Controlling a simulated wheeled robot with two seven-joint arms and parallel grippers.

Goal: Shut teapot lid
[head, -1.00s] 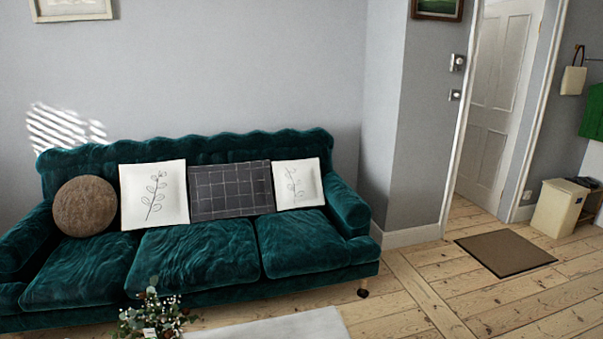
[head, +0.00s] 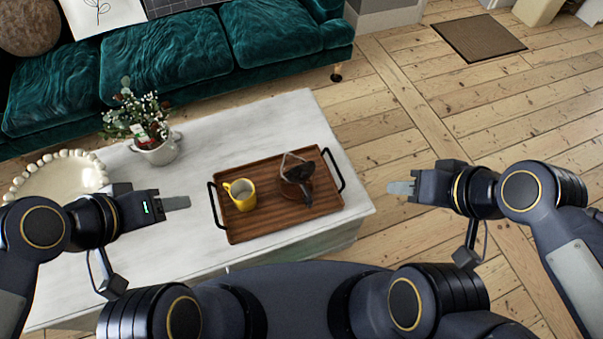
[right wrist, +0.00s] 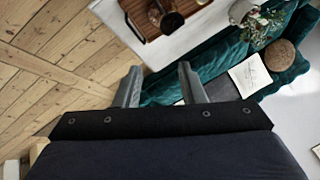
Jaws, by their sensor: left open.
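A small dark teapot (head: 291,190) stands on the right part of a brown wooden tray (head: 262,222). Its dark lid (head: 300,171) appears raised and tilted, with a thin pale angular outline beside it. The spout and handle are hard to tell apart. My left gripper (head: 178,203) is open and empty, left of the tray and apart from it. My right gripper (head: 400,188) is to the right of the tray, beyond the table edge. In the right wrist view its two fingers (right wrist: 158,72) are spread with nothing between them.
A yellow mug (head: 242,194) stands left of the teapot on the tray, which has black end handles. The pale table (head: 205,150) also bears a potted plant (head: 158,148) and a beaded bowl (head: 62,180). A green sofa (head: 175,55) stands behind; open floor lies right.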

